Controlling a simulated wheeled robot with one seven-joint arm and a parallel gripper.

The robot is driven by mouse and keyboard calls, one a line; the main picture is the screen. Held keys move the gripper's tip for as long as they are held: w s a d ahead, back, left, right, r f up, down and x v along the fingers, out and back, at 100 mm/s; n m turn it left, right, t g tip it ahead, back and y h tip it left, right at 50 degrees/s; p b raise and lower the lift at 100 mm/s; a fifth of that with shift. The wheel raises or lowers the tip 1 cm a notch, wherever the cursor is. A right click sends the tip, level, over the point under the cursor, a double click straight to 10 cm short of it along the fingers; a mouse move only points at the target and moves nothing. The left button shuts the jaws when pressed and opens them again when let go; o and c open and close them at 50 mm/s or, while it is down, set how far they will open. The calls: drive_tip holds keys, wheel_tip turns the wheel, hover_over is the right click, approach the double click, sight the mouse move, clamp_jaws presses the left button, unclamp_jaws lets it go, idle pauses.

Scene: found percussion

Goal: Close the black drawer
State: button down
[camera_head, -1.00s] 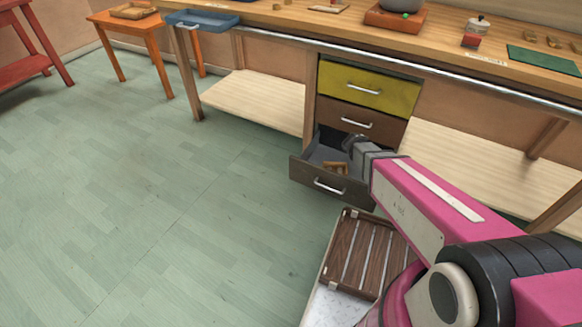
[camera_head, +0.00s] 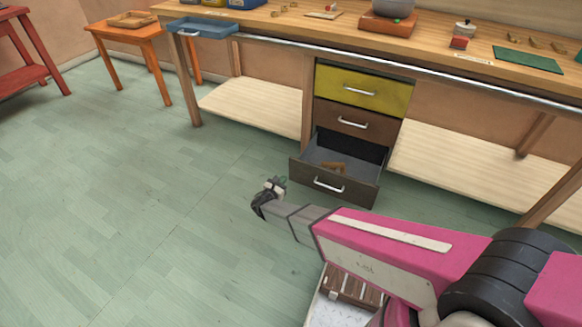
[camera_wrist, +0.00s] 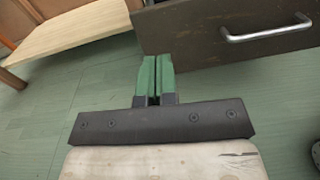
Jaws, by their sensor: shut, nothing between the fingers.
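The black drawer (camera_head: 336,186) is the lowest of three drawers under the workbench. It stands pulled out, and a small wooden piece (camera_head: 334,168) lies inside it. Its dark front and metal handle also show at the upper right of the wrist view (camera_wrist: 205,42). My gripper (camera_head: 281,182) is in front of the drawer, to its left and low over the floor. In the wrist view its green fingers (camera_wrist: 156,78) are together with nothing between them, near the drawer front's lower left corner. I cannot tell whether they touch it.
Above are a closed brown drawer (camera_head: 352,118) and a closed yellow drawer (camera_head: 362,90). Pale low shelves (camera_head: 255,103) flank the drawers. A slatted wooden crate (camera_head: 352,290) is beneath my arm. The green floor (camera_head: 120,200) on the left is clear.

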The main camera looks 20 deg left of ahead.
sight(293, 161)
drive_tip(key=shift+n+t+y, duration=0.3)
drive_tip(key=shift+n+y, duration=0.3)
drive_tip(key=shift+n, duration=0.1)
drive_tip(key=w, duration=0.8)
drive_tip(key=w+a, duration=0.1)
drive_tip(key=w, duration=0.3)
drive_tip(key=shift+w+f, duration=0.15)
drive_tip(key=shift+f, duration=0.25)
drive_tip(key=shift+w, duration=0.1)
